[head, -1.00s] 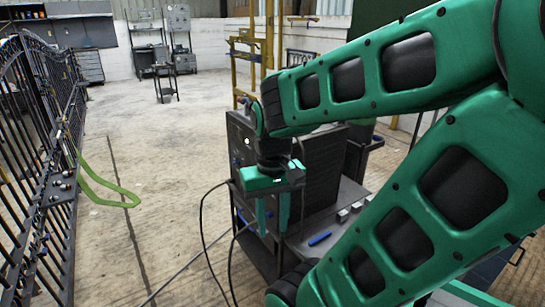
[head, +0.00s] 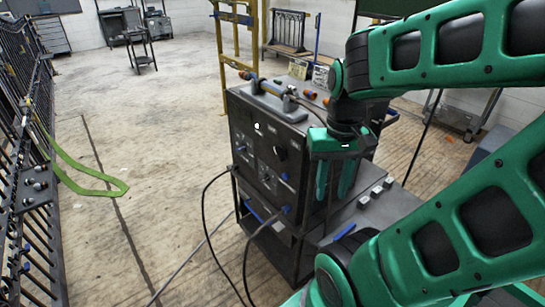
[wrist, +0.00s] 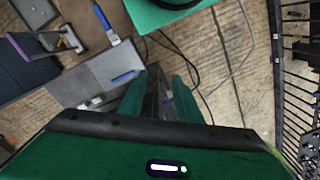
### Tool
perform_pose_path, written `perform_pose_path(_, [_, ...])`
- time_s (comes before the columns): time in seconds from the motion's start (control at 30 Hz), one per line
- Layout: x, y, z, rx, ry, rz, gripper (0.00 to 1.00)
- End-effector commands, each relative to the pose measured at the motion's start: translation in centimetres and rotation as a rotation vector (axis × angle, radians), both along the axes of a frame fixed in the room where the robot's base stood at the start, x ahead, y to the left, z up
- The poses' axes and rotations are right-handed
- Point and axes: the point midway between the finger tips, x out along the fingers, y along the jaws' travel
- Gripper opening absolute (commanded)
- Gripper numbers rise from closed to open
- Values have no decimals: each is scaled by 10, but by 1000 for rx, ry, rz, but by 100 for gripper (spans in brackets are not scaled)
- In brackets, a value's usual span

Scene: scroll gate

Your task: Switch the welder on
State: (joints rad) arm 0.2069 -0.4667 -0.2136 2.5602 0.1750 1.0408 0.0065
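The welder (head: 262,160) is a dark box on a wheeled cart. Its front panel faces left of centre in the head view, with a small white spot near the top, a dark round knob (head: 280,153) at mid-height and cables at blue-ended sockets low down. My gripper (head: 333,192) points down in front of the welder's right side in the head view, hiding part of that side. Its two green fingers are apart with nothing between them. They also show spread in the wrist view (wrist: 160,95). I cannot tell whether they touch the welder. The knob's setting is too small to read.
The cart's shelf (head: 385,215) holds a blue-handled tool (head: 345,231) and small metal blocks (head: 376,192). Black cables (head: 207,225) hang to the floor. A metal gate (head: 30,150) with a green strap (head: 95,185) stands at the left. The floor between is clear.

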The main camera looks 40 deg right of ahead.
Motion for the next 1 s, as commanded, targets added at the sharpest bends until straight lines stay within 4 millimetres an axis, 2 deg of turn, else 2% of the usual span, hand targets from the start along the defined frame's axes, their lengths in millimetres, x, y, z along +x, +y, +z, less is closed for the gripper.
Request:
perform_pose_path(0.03, [0, 0, 0, 0, 0, 0, 34])
perform_pose_path(0.13, [-7, 1, 5, -5, -19, 16, 58])
perform_pose_path(0.17, [-3, 2, 5, -12, -26, 30, 62])
perform_pose_path(0.2, [6, 3, 5, -23, -40, 58, 62])
perform_pose_path(0.27, [28, 1, 5, -47, -67, 124, 62])
perform_pose_path(0.33, [64, 12, 3, -81, -114, 230, 62])
perform_pose_path(0.4, [104, 33, 1, -111, -166, 358, 62])
perform_pose_path(0.5, [148, 61, -10, -144, -197, 509, 62])
perform_pose_path(0.6, [172, 72, -28, -178, -164, 599, 62])
perform_pose_path(0.73, [189, 71, -54, -234, -68, 676, 62])
perform_pose_path(1.0, [206, 49, -102, -399, 194, 793, 62])
